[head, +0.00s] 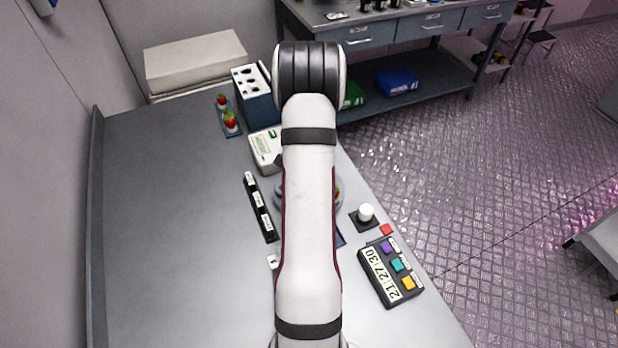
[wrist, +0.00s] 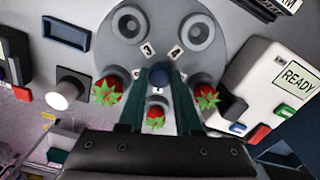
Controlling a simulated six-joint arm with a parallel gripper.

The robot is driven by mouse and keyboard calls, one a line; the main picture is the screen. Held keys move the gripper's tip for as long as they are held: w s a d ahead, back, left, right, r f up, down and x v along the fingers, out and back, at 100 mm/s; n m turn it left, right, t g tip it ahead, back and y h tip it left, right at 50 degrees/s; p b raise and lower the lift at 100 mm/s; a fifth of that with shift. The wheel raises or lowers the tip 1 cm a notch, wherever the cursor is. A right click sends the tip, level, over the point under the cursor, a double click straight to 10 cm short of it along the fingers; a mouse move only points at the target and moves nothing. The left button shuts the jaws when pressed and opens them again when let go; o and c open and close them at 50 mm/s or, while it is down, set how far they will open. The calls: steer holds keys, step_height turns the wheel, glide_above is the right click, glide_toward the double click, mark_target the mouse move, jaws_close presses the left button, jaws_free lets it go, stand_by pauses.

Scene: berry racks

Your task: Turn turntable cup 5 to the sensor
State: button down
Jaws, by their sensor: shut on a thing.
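The turntable (wrist: 185,15) is a round grey disc in the wrist view. Two empty cups, a left one (wrist: 130,22) and a right one (wrist: 198,32), are at the top. Three cups at left, right and bottom hold red strawberries (wrist: 108,91). In the head view my arm hides the gripper and most of the turntable (head: 278,194).
A white device (wrist: 265,85) reading READY stands right of the turntable. A white-topped post (wrist: 68,90) is on the left; it also shows in the head view (head: 365,212). A button box (head: 390,275) and a black labelled rack (head: 260,208) are nearby. The table's left side is clear.

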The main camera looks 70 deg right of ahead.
steer(key=c, duration=0.6)
jaws_free()
step_height(320, 180, up, 16)
steer(key=shift+f, duration=0.1)
